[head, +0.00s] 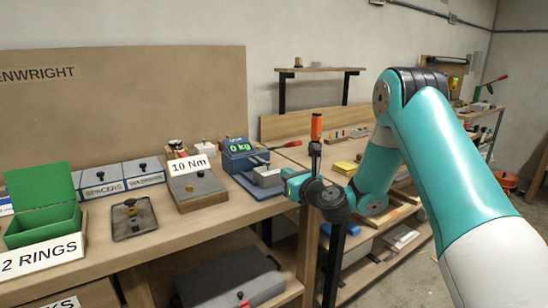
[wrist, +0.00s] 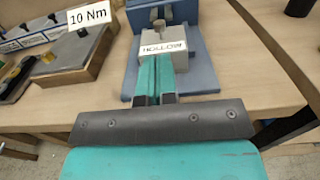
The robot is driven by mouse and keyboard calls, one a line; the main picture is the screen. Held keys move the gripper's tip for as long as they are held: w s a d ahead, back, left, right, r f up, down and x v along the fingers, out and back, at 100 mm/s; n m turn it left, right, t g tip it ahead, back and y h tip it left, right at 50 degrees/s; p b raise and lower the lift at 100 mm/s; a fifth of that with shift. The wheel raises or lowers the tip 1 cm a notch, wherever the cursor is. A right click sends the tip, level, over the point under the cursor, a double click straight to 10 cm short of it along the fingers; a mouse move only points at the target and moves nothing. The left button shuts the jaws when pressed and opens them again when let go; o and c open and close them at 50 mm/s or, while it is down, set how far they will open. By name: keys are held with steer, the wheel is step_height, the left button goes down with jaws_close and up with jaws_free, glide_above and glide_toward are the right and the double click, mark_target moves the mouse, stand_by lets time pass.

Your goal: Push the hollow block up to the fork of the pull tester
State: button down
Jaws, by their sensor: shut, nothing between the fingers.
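The hollow block (wrist: 186,36) is a grey block with a white label reading HOLLOW on its near side. It sits on the blue base plate (wrist: 205,79) of the pull tester. In the head view the tester's blue housing (head: 232,162) shows 0 kg, and the block (head: 268,178) is on the plate in front of it. My gripper (wrist: 153,57) is shut and empty. Its fingertips are at the block's near face, by the label; I cannot tell whether they touch.
A box with a 10 Nm card (head: 188,163) stands left of the tester. Further left are a dark tray (head: 133,220) and an open green box (head: 45,220). Bare bench (wrist: 245,62) lies right of the plate.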

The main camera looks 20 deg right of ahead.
mark_target(269, 164)
steer(key=w, duration=0.2)
steer(key=w+p, duration=0.1)
steer(key=w, duration=0.1)
steer(key=w+a+p, duration=0.1)
steer(key=w, duration=0.1)
steer(key=shift+w, duration=0.4)
